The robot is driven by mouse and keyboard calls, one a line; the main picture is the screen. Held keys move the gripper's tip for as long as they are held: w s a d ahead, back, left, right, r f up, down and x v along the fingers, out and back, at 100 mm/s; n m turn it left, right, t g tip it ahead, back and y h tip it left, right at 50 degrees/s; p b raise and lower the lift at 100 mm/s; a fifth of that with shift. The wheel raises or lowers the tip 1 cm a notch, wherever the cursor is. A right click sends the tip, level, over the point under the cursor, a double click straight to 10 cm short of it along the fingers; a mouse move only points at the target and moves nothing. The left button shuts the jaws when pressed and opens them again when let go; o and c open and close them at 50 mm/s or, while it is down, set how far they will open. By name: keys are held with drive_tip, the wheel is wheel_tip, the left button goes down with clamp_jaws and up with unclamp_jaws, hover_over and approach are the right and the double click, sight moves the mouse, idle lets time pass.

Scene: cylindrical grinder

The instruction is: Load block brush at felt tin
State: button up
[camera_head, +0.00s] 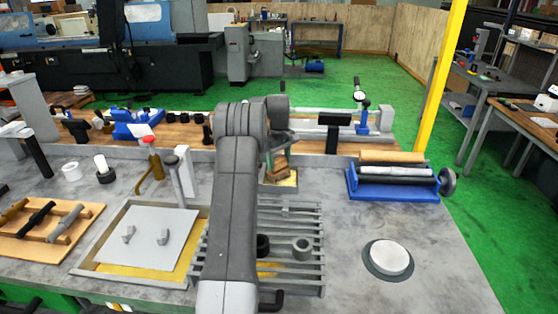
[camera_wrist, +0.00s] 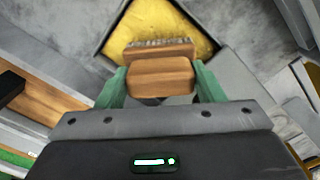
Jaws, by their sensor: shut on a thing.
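My gripper (camera_wrist: 160,78) is shut on the block brush (camera_wrist: 160,76), a wooden block with a row of grey bristles along its far edge. The green fingers press on its left and right sides. In the wrist view the felt tin (camera_wrist: 192,25), a square with a yellow pad, lies beyond and beneath the brush. The brush covers its near part. In the head view my gripper (camera_head: 280,150) holds the brush (camera_head: 275,168) just over the tin (camera_head: 288,182). I cannot tell whether the bristles touch the felt.
A slotted grey rack (camera_head: 305,235) holds dark and grey rings in front. A blue roller stand (camera_head: 395,192) is to the right, with a white round disc (camera_head: 388,257) nearer. Bare tabletop surrounds the disc.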

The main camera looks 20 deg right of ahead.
drive_tip(key=shift+f, duration=0.45)
idle(1.6)
drive_tip(key=shift+r, duration=0.1)
wheel_tip(320, 180, up, 5)
drive_tip(key=p, duration=0.4)
drive_tip(key=shift+r+p, duration=0.4)
drive_tip(key=shift+r, duration=0.6)
